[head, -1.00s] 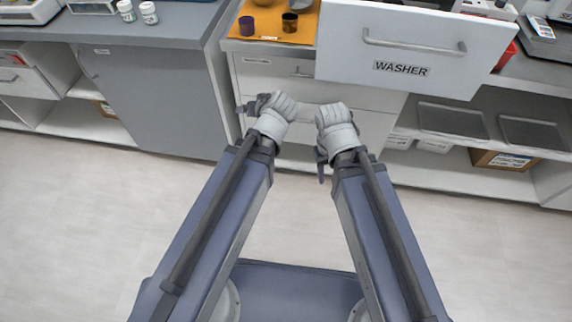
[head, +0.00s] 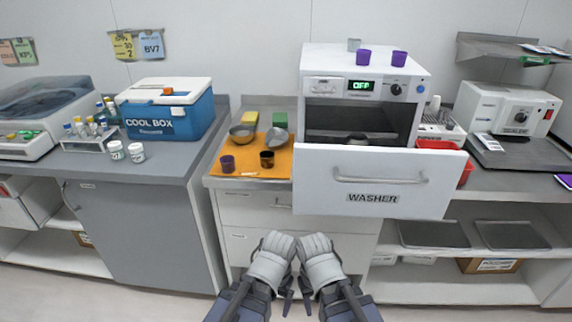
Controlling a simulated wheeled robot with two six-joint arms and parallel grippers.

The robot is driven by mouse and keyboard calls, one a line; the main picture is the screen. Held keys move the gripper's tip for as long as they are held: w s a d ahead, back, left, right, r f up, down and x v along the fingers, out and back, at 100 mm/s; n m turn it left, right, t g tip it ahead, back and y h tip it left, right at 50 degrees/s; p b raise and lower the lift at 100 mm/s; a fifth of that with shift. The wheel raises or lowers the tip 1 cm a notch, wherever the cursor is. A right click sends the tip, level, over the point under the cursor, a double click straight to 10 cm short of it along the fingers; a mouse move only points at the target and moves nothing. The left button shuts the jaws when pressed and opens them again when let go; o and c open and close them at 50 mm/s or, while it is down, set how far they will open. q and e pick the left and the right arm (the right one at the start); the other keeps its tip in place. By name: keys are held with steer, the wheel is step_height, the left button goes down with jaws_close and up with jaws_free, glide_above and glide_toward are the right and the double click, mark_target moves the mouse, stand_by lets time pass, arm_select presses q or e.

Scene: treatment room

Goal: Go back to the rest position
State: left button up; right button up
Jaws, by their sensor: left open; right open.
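My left gripper (head: 289,270) and my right gripper (head: 299,273) are at the bottom middle of the head view, side by side and close together. Both are open and I see nothing held in either. They are in front of the drawers below the counter, lower than the washer (head: 372,199). The arms come up from the bottom edge. The fingers are partly hidden by the gripper bodies.
The washer's front is pulled open and juts over the counter edge, above and right of my grippers. An orange mat (head: 236,173) holds cups and bowls. A blue cool box (head: 168,120) stands left, a sealer (head: 517,108) right. Floor shows at the lower left.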

arm_select(q)
step_height(320, 180, up, 16)
steer(key=p, duration=1.4)
steer(key=shift+f, duration=0.25)
steer(key=shift+o, duration=0.4)
